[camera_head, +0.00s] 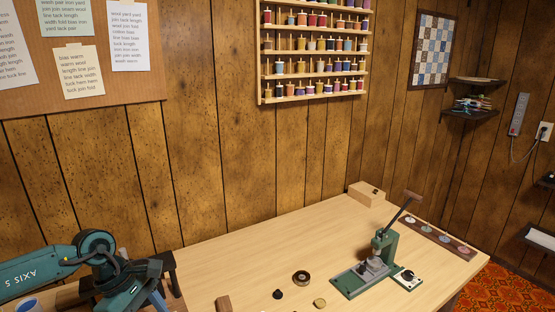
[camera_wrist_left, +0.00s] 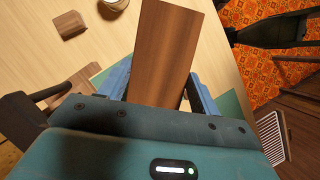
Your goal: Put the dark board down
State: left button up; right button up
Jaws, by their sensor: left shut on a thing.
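The dark board (camera_wrist_left: 163,50) is a long brown wooden piece. In the left wrist view it stretches from between my left gripper's blue fingers (camera_wrist_left: 160,88) to the top edge of the picture. My left gripper is shut on it, over the table. In the head view my left arm comes in at the lower left, with the blue fingers (camera_head: 156,299) partly cut off by the bottom edge. I cannot tell how high the board is above the surface below. My right gripper is not in view.
The pale table (camera_head: 250,262) has clear room in its middle. A green press (camera_head: 378,262) stands on its right part, near a wooden box (camera_head: 366,193). A tape roll (camera_head: 301,278), black knob (camera_head: 278,294) and small wooden block (camera_head: 223,303) lie near the front.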

pick_arm(q)
jog(key=s+d+r+m+g+y, duration=0.3)
jog(key=s+d+r+m+y, duration=0.1)
jog(key=m, duration=1.2)
jog(key=shift+s+d+r, duration=0.9)
jog(key=shift+s, duration=0.25)
jog(key=shift+f+g, duration=0.15)
jog(key=shift+g, duration=0.15)
jog(key=shift+a, duration=0.2)
